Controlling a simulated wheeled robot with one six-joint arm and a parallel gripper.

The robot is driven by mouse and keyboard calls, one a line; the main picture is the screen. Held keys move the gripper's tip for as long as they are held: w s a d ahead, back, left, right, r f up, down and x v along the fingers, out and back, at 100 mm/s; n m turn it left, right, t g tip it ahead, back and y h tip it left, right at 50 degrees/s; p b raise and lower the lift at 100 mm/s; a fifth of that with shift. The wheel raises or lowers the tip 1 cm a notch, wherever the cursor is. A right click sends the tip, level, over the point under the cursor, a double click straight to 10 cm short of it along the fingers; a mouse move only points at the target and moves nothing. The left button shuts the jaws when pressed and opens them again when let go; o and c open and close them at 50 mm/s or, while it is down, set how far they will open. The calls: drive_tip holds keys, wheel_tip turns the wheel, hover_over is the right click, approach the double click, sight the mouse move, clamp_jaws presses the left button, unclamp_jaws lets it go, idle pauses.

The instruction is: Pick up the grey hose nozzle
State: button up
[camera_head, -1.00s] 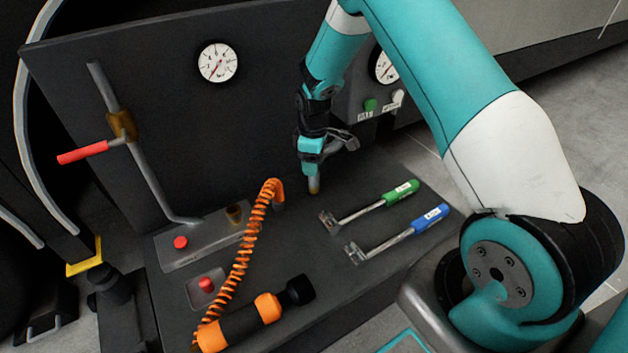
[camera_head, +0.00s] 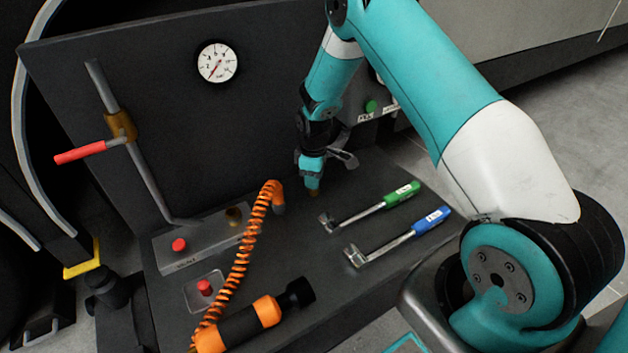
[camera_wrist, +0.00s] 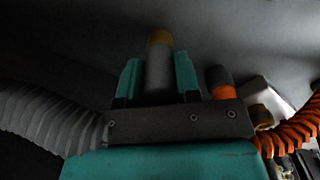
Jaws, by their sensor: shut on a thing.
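My gripper (camera_head: 312,178) is above the dark bench top, right of the orange coiled hose, pointing down. It is shut on the grey hose nozzle. In the wrist view the nozzle (camera_wrist: 159,75) is a grey cylinder with a brass-coloured end, between my two teal fingers. I cannot tell whether that end touches the bench. A grey ribbed hose (camera_wrist: 45,118) shows at the left of the wrist view; where it joins is hidden.
The orange coiled hose (camera_head: 245,245) ends in an orange elbow (camera_head: 276,194) close left of my gripper. A green-handled tool (camera_head: 400,194) and a blue-handled tool (camera_head: 430,219) lie to the right. An orange-and-black torch (camera_head: 250,319) lies in front. A panel with a gauge (camera_head: 217,62) stands behind.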

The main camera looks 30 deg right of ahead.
drive_tip(key=shift+r, duration=0.1)
wheel_tip(320, 180, up, 24)
drive_tip(key=p, duration=0.7)
drive_tip(key=shift+r+p, duration=0.25)
drive_tip(key=shift+p, duration=0.1)
